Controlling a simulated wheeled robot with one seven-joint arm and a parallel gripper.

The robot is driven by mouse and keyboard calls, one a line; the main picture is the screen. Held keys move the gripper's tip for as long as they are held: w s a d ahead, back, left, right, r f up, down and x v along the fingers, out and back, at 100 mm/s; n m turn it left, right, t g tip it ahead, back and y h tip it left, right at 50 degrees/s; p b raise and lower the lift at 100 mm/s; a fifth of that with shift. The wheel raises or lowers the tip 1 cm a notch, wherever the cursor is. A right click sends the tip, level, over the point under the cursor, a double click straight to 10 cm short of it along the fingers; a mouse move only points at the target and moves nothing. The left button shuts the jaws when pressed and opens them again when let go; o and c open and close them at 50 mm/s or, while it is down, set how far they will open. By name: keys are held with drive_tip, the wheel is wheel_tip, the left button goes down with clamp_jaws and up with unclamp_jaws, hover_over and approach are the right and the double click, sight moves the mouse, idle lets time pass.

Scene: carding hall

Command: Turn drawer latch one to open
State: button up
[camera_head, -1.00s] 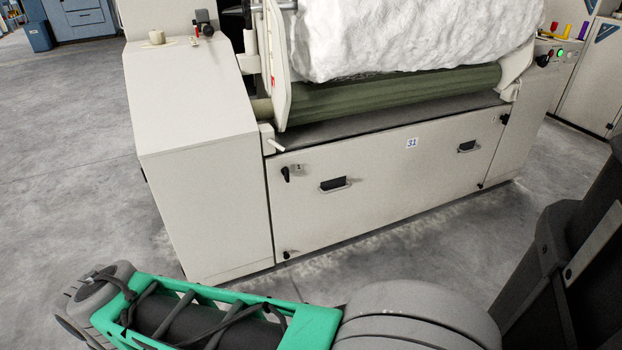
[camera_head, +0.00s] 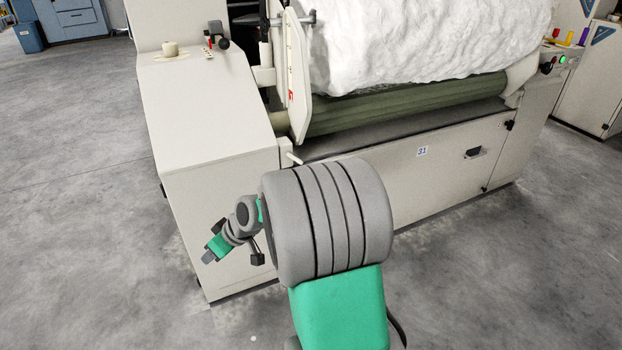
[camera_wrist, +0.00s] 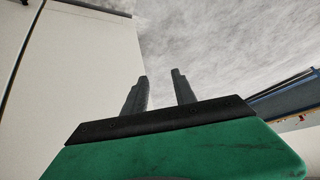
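The cream drawer front (camera_head: 440,185) of the machine carries a "31" label. A small dark latch (camera_head: 509,125) shows at the upper right corner. My gripper (camera_head: 210,256) is small in the head view, in front of the cream side cabinet, left of the drawer front. In the wrist view my gripper (camera_wrist: 160,78) has two dark fingers standing apart with nothing between them. No latch shows in the wrist view.
The side cabinet (camera_head: 215,135) stands left of the drawer. White fibre (camera_head: 420,45) rests above a green roller (camera_head: 400,105). Grey floor (camera_head: 90,190) is clear at left and right.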

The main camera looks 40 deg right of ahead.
drive_tip(key=w+d+m+t+h+p, duration=0.1)
drive_tip(key=w+d+t+p, duration=0.2)
drive_tip(key=d, duration=0.8)
drive_tip(key=w+d+m+t+h+p, duration=0.1)
drive_tip(key=w+d+m+t+p, duration=0.3)
drive_tip(key=d, duration=0.6)
drive_tip(key=s+d+f+m+t+h+b, duration=0.1)
drive_tip(key=s+d+t+h, duration=0.2)
drive_tip(key=d, duration=0.4)
drive_tip(key=s+d+f+m+h, duration=0.1)
drive_tip(key=s+d+h, duration=0.35)
drive_tip(key=d, duration=0.25)
drive_tip(key=b+x, duration=0.1)
drive_tip(key=x, duration=0.6)
drive_tip(key=shift+w+a+y, duration=0.15)
drive_tip(key=shift+a+y, duration=0.25)
drive_tip(key=shift+y, duration=0.05)
drive_tip(key=shift+f, duration=0.1)
drive_tip(key=shift+c, duration=0.3)
drive_tip(key=shift+t, duration=0.3)
clamp_jaws()
